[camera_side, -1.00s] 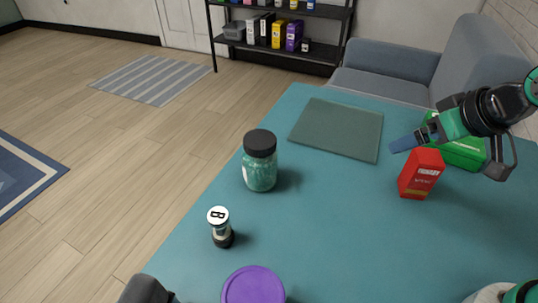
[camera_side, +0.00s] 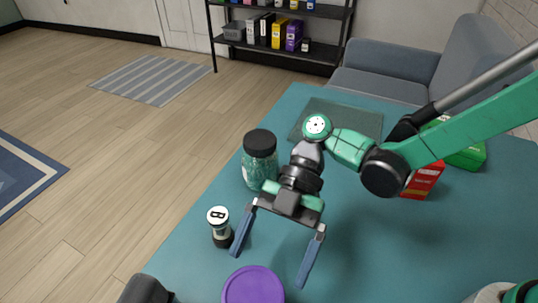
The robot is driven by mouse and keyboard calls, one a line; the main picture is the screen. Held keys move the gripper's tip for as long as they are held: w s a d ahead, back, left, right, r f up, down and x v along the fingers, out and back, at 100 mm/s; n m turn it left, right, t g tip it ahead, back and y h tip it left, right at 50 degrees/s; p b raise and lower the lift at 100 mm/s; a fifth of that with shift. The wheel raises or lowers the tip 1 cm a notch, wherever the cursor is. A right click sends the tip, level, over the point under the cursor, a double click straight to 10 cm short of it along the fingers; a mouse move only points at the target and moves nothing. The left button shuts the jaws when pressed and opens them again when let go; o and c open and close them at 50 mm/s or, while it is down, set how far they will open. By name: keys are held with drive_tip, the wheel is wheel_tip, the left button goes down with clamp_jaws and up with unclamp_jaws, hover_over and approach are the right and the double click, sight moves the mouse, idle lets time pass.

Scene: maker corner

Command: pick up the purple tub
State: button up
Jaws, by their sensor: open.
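The purple tub (camera_side: 253,287) stands at the bottom edge of the side view. Only its round purple lid and a little of its side show; the rest is cut off by the frame. My gripper (camera_side: 270,269) is open and empty, with its two blue fingers spread wide and pointing down toward the front of the table. I cannot tell the height of the fingers above the table.
A small jar with a black base (camera_side: 220,228) stands close to my left finger. A black-lidded jar of teal bits (camera_side: 259,158) stands behind it. A red box (camera_side: 424,178) and a green box (camera_side: 470,157) are partly hidden by my arm. A dark mat (camera_side: 362,119) lies at the back.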

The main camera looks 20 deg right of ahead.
sight(254, 301)
drive_tip(key=shift+s+a+f+n, duration=0.35)
drive_tip(key=shift+s+a+n, duration=0.05)
drive_tip(key=shift+s+a, duration=0.1)
drive_tip(key=shift+x, duration=2.25)
drive_tip(key=c, duration=1.3)
drive_tip(key=shift+r, duration=0.1)
drive_tip(key=shift+c, duration=0.2)
